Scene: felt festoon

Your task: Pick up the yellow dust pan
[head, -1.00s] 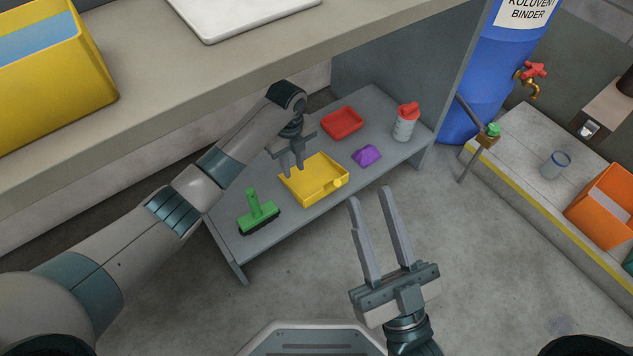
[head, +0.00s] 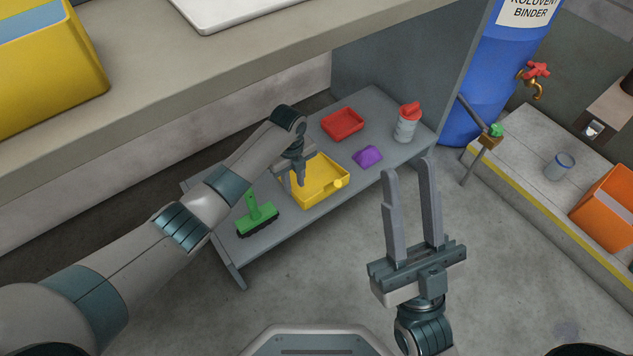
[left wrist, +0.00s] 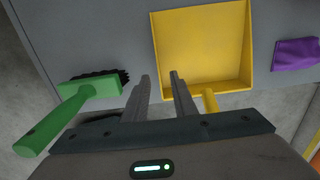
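The yellow dust pan (head: 322,176) lies on the grey low shelf, its short handle toward the front right. It also shows in the left wrist view (left wrist: 203,45), with its handle (left wrist: 209,101) pointing toward the camera. My left gripper (head: 297,181) is at the pan's left side. In the left wrist view its fingers (left wrist: 160,77) are apart, one on each side of the pan's left wall, with the right finger overlapping the pan. I cannot tell whether they touch it. My right gripper (head: 409,168) is open and empty, in front of the shelf.
On the shelf (head: 292,215) are a green brush (head: 258,213) left of the pan, a red tray (head: 342,124) behind, a purple object (head: 367,156) to the right and a red-capped bottle (head: 407,121). The worktop (head: 180,75) overhangs the shelf. A blue barrel (head: 480,90) stands right.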

